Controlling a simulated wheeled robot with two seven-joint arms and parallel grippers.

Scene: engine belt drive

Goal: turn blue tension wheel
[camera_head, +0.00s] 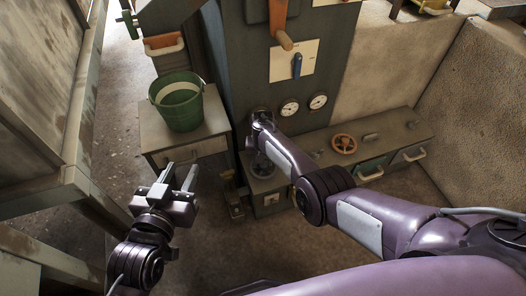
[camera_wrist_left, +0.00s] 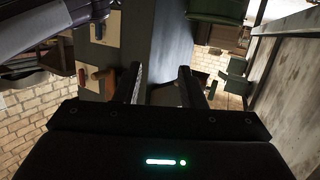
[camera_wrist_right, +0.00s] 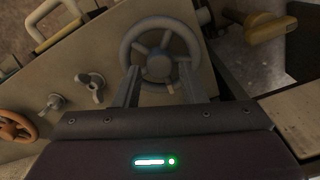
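A spoked hand wheel (camera_wrist_right: 160,60) of dull grey, with no clear blue, is in the right wrist view. It also shows partly behind my right arm in the head view (camera_head: 262,166). My right gripper (camera_wrist_right: 158,72) is open, its fingers at either side of the wheel's near rim; I cannot tell whether they touch it. The head view hides this gripper behind my arm. My left gripper (camera_head: 179,175) is open and empty, in the air in front of the bench with the bucket. Its parted fingers also show in the left wrist view (camera_wrist_left: 160,75).
An orange-brown wheel (camera_head: 344,143) stands on the low bench to the right. A dark panel carries a blue lever (camera_head: 297,65), an orange-handled lever (camera_head: 283,38) and two gauges (camera_head: 290,107). A green bucket (camera_head: 178,101) stands on the left bench. A yellow handle (camera_wrist_right: 270,28) is right of the grey wheel.

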